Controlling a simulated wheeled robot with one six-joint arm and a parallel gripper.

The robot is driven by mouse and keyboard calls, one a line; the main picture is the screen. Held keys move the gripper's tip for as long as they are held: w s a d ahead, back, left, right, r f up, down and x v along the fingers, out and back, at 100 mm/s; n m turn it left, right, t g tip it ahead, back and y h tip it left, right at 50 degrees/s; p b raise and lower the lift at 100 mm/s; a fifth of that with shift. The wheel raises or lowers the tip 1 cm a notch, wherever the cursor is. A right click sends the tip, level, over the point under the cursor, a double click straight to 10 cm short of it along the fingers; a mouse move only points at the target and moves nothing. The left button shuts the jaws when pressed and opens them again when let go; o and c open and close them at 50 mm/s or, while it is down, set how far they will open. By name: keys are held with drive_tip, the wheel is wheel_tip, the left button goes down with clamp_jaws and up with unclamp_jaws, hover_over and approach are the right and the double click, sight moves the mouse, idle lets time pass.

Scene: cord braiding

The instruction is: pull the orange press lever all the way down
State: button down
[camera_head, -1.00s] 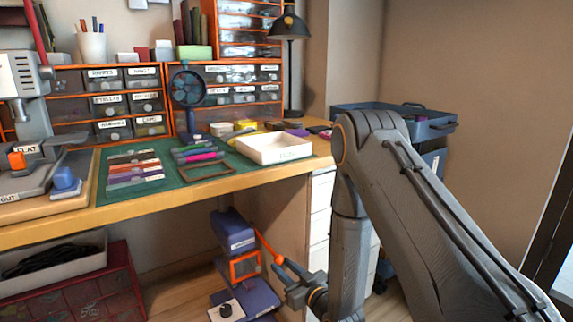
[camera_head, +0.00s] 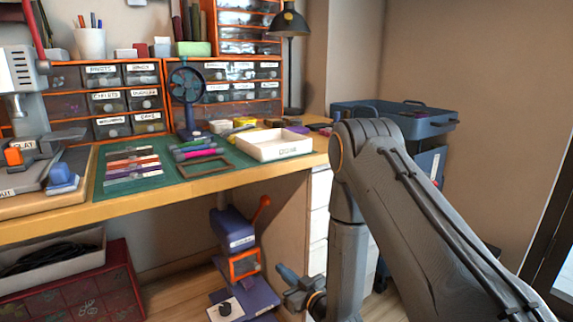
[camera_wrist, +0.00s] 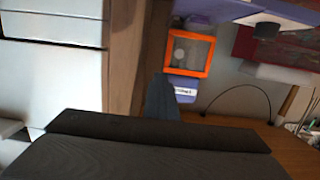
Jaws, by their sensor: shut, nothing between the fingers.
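The orange press lever (camera_head: 261,210) stands tilted up and to the right from the top of the purple press (camera_head: 232,230), under the bench. My gripper (camera_head: 281,268) is shut and empty. It is lower than the lever, to the right of the press, and apart from the lever in the picture. In the wrist view my dark gripper finger (camera_wrist: 160,97) shows beside the orange square frame (camera_wrist: 171,66) of the press. I cannot make out the lever in the wrist view.
The wooden bench (camera_head: 200,190) overhangs the press. White drawers (camera_head: 319,225) stand to the right, partly behind my arm. A red box (camera_head: 75,290) with a grey tray (camera_head: 50,262) on it is at lower left. Wooden floor shows around the press.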

drive_tip(key=s+d+f+b, duration=0.2)
drive_tip(key=s+f, duration=0.3)
drive_tip(key=f, duration=0.4)
drive_tip(key=shift+s+d+f+b, duration=0.2)
drive_tip(key=shift+d+f+b, duration=0.1)
drive_tip(key=shift+d, duration=0.5)
drive_tip(key=c, duration=2.5)
unclamp_jaws()
drive_tip(key=o, duration=1.1)
drive_tip(key=shift+o, duration=0.2)
drive_tip(key=p+v, duration=0.2)
drive_tip(key=v, duration=0.1)
drive_tip(key=shift+s+d, duration=0.15)
drive_tip(key=shift+s, duration=0.05)
